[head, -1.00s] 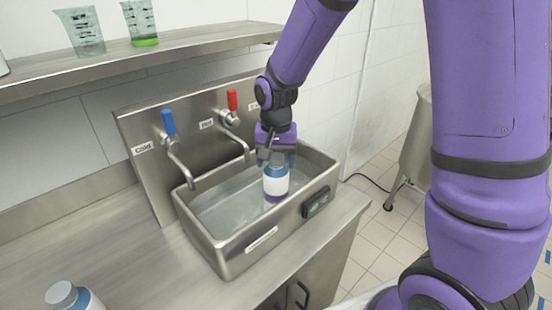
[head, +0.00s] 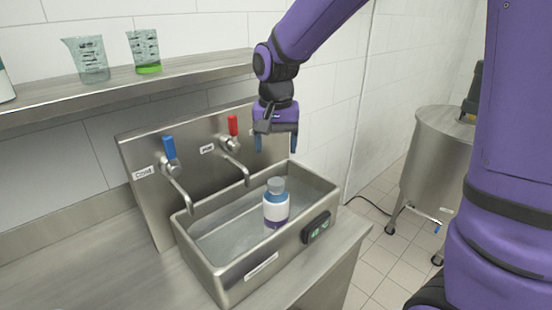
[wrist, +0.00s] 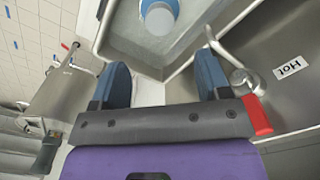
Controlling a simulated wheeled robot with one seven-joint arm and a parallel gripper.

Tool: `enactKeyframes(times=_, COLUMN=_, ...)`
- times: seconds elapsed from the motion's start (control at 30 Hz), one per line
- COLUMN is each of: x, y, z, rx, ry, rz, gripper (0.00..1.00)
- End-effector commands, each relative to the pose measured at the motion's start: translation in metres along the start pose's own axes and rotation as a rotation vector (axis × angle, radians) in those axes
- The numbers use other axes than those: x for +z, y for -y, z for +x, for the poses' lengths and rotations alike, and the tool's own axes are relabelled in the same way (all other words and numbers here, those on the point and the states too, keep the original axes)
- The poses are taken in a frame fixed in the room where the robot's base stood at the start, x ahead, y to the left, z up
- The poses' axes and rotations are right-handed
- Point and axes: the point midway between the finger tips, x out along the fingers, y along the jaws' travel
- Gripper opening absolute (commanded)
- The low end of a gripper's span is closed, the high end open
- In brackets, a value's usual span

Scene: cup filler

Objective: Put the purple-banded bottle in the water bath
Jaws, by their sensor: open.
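The purple-banded bottle (head: 276,205) stands upright in the water bath (head: 225,277), in its right part. It has a grey cap, a blue shoulder, a white label and a purple band low down. My gripper (head: 276,143) is open and empty above the bath's back rim, clear of the bottle. In the wrist view the open fingers (wrist: 162,85) have nothing between them. The bottle (wrist: 160,14) shows there at the top edge, partly cut off, inside the bath (wrist: 130,48).
A cold tap with a blue handle (head: 168,148) and a hot tap with a red handle (head: 233,126) reach over the bath's back. A shelf (head: 120,84) above holds measuring beakers (head: 88,58). A steel vat (head: 436,165) stands on the floor at right.

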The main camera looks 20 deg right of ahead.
Motion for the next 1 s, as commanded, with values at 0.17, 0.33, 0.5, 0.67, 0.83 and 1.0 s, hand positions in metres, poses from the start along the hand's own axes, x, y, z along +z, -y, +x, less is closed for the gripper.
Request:
enactKeyframes(times=0.17, x=0.0, y=0.0, z=-0.006, rx=0.001, ry=0.001, rz=0.0, gripper=0.7)
enactKeyframes(times=0.33, x=0.004, y=-0.007, z=-0.016, rx=-0.009, ry=-0.015, rz=-0.01, gripper=0.7)
enactKeyframes(times=0.5, x=0.025, y=-0.037, z=-0.046, rx=-0.042, ry=-0.075, rz=-0.063, gripper=0.7)
enactKeyframes(times=0.67, x=0.054, y=-0.072, z=-0.075, rx=-0.073, ry=-0.152, rz=-0.132, gripper=0.7)
enactKeyframes(times=0.83, x=0.088, y=-0.108, z=-0.096, rx=-0.093, ry=-0.239, rz=-0.205, gripper=0.7)
enactKeyframes(times=1.0, x=0.124, y=-0.14, z=-0.107, rx=-0.103, ry=-0.328, rz=-0.277, gripper=0.7)
